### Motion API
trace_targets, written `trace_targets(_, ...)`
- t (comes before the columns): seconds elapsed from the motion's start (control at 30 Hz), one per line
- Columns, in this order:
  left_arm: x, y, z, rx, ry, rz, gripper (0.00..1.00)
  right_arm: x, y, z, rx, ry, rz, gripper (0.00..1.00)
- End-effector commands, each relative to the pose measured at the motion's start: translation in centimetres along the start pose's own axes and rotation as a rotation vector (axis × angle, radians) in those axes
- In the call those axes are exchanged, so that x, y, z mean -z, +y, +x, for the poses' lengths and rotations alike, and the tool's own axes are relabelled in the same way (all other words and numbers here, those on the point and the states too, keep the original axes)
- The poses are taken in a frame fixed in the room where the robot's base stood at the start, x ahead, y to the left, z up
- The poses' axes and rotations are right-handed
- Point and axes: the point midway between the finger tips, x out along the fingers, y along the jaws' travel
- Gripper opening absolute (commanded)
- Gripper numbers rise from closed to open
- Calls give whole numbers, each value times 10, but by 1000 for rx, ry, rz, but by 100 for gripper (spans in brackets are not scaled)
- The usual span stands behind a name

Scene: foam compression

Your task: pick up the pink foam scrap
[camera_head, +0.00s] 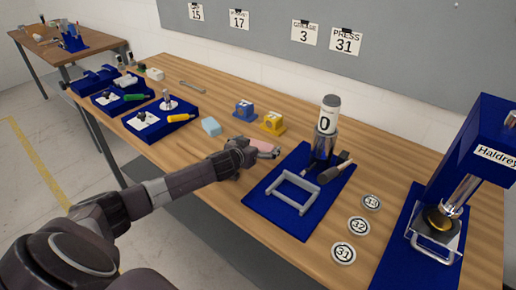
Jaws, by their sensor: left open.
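The pink foam scrap (263,143) lies on the wooden workbench near its middle, partly hidden by my left gripper. My left arm reaches in from the left, low over the bench. My left gripper (268,152) is open at the pink foam scrap, with a finger along its near side. I cannot tell whether the fingers touch it. My right gripper is not in view.
A light blue foam piece (211,126) lies to the left. Blue (244,111) and yellow (272,123) blocks stand just behind. A blue tray (263,200) with a grey handle and a weight cylinder (328,117) are to the right, with a press (440,205) beyond.

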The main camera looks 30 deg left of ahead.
Motion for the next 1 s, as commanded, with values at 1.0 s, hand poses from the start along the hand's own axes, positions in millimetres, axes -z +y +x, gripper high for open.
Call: trace_targets(1.0,17,0,-7,0,3,0,66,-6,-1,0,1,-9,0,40)
